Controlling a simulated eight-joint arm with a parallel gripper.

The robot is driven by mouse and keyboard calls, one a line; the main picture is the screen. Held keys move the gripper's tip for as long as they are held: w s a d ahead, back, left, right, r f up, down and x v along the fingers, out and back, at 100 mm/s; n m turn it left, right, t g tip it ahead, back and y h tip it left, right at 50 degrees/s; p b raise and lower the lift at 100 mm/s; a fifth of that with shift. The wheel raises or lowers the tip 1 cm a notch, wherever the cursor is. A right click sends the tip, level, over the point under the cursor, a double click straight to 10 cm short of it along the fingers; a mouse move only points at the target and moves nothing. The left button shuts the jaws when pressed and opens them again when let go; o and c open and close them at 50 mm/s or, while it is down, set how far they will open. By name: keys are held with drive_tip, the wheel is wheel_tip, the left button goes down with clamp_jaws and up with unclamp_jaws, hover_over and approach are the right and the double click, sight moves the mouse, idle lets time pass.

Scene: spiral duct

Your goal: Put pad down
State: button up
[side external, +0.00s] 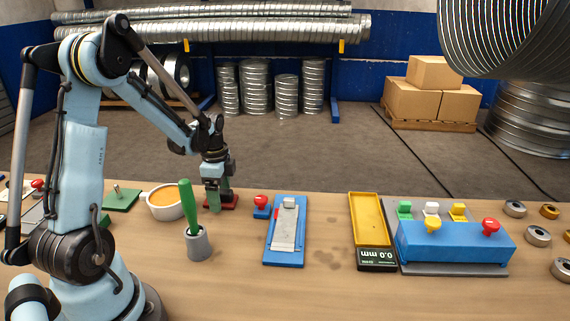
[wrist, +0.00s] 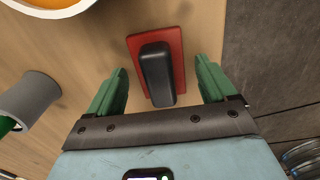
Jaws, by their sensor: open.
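The pad is a red plate (wrist: 174,50) with a black handle block (wrist: 156,74) on top. In the wrist view it lies on the wooden table. My gripper (wrist: 165,80) is open, with its green fingers on either side of the black handle and visible gaps on both sides. In the side view the red pad (side external: 229,203) is near the table's far edge, and my gripper (side external: 218,203) is down at it, partly covering it.
A cup of orange content (side external: 164,202) and a grey holder (side external: 198,245) with a green-handled tool (side external: 188,205) stand close by. A blue fixture (side external: 284,257), a yellow tray (side external: 366,222) and a blue block with knobs (side external: 455,245) lie to the right. Bare table shows in front.

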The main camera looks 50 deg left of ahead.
wheel_tip(320, 180, up, 12)
drive_tip(key=s+d+n+t, duration=0.1)
drive_tip(key=d+n+t, duration=0.2)
drive_tip(key=d, duration=0.7)
drive_tip(key=s+d+r+n+t, duration=0.1)
drive_tip(key=d+n+t, duration=0.3)
drive_tip(key=d, duration=0.7)
drive_tip(key=shift+s+d+r+n, duration=0.15)
drive_tip(key=shift+s+n, duration=0.25)
drive_tip(key=shift+n, duration=0.6)
